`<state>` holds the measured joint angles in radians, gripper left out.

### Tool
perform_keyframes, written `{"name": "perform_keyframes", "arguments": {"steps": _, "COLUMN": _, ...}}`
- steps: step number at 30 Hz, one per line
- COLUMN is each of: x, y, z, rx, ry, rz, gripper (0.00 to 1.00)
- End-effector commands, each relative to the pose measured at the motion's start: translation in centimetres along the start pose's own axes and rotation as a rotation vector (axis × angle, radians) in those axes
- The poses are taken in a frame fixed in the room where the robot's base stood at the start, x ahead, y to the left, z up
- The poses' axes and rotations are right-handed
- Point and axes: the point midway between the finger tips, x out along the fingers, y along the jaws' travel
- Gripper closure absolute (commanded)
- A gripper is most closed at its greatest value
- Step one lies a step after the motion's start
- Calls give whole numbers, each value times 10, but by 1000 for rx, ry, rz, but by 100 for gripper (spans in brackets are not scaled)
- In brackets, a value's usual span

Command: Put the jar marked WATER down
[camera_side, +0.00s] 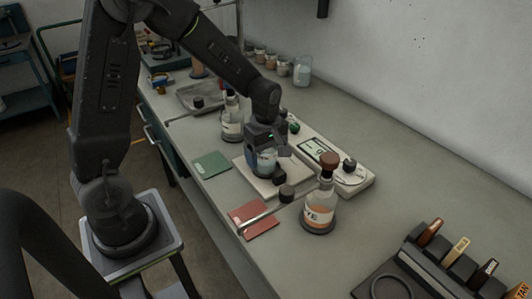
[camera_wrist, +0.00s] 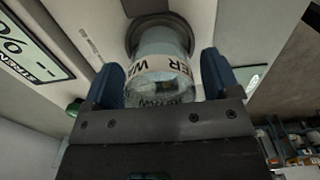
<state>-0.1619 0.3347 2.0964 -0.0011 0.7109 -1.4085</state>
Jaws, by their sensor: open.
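The jar marked WATER (camera_wrist: 163,72) is clear glass with a white label in dark letters. In the wrist view it sits between the two blue fingers of my gripper (camera_wrist: 160,64), with its far end at a dark round disc (camera_wrist: 140,34) on a pale surface. My gripper is open around the jar, with a narrow gap showing by the fingers. In the side view my gripper (camera_side: 267,148) is low over a pale flat device (camera_side: 295,187), and part of the jar (camera_side: 265,164) shows below it. Whether the jar's base touches the disc is hard to tell.
A bottle with orange liquid (camera_side: 318,212) stands near a red card (camera_side: 254,219). Another bottle (camera_side: 232,123) stands behind, near a green card (camera_side: 211,164). A device with a display (camera_side: 325,160) is close on the right. A dark rack (camera_side: 440,265) is at the lower right.

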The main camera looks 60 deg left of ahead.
Motion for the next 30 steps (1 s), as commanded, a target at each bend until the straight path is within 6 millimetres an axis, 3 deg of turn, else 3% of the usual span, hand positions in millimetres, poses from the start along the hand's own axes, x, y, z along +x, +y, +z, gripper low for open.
{"name": "perform_keyframes", "arguments": {"steps": 7, "x": -14, "y": 1, "z": 0, "rx": 0, "ry": 1, "rz": 4, "gripper": 18}}
{"name": "perform_keyframes", "arguments": {"steps": 21, "x": -105, "y": 0, "z": 0, "rx": 0, "ry": 1, "rz": 4, "gripper": 18}}
{"name": "perform_keyframes", "arguments": {"steps": 30, "x": -133, "y": -9, "z": 5, "rx": 84, "ry": 6, "rz": 31, "gripper": 18}}
